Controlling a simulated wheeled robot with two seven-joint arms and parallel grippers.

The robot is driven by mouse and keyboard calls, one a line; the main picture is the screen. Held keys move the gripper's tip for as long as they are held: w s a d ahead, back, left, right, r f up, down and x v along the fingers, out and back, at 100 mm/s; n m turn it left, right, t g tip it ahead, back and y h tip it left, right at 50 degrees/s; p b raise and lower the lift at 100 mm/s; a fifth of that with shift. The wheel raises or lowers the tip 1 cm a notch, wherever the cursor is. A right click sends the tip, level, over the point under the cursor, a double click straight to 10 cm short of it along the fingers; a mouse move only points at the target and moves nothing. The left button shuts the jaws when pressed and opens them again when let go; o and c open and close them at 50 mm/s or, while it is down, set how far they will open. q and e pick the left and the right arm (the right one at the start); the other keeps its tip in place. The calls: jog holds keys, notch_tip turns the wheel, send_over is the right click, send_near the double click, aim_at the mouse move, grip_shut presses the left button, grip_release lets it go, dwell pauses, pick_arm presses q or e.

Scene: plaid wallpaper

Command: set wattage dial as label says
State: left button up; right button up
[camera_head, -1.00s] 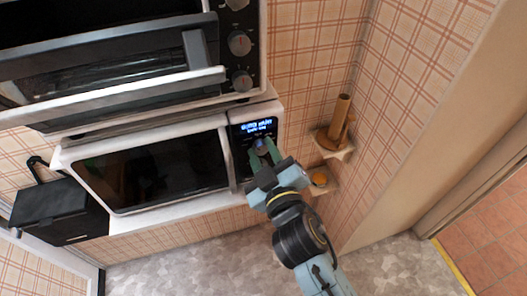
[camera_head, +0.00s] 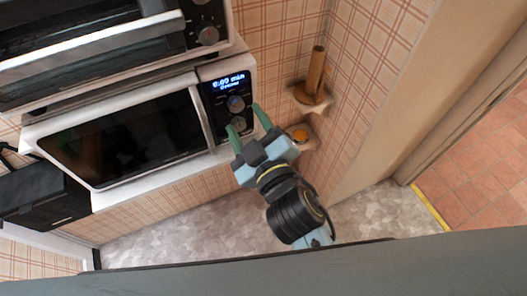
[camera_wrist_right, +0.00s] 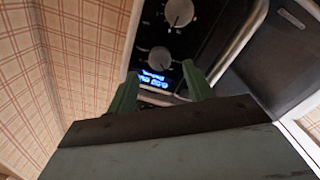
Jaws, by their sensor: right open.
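The white microwave (camera_head: 205,158) has a black control panel at its right end with a lit blue display (camera_head: 229,82). The display seems to read "0.00 min"; its second line is too small to read. Below it are an upper dial (camera_head: 236,103) and a lower dial (camera_head: 239,124), partly behind my fingers. The right wrist view shows them upside down: the dial by the display (camera_wrist_right: 159,60) and the farther dial (camera_wrist_right: 179,12). I cannot tell which sets wattage. My right gripper (camera_head: 247,118) is open and empty, its green fingers in front of the panel. My left gripper is not seen.
An oven (camera_head: 100,62) stands above the microwave. A wooden holder (camera_head: 314,75) and a small shelf with an orange item (camera_head: 300,134) are on the wall to the right. A black box (camera_head: 40,200) is at the left. Floor space lies below.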

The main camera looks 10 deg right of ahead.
jog(key=b+v, duration=0.2)
jog(key=v, duration=0.7)
jog(key=shift+r, duration=0.1)
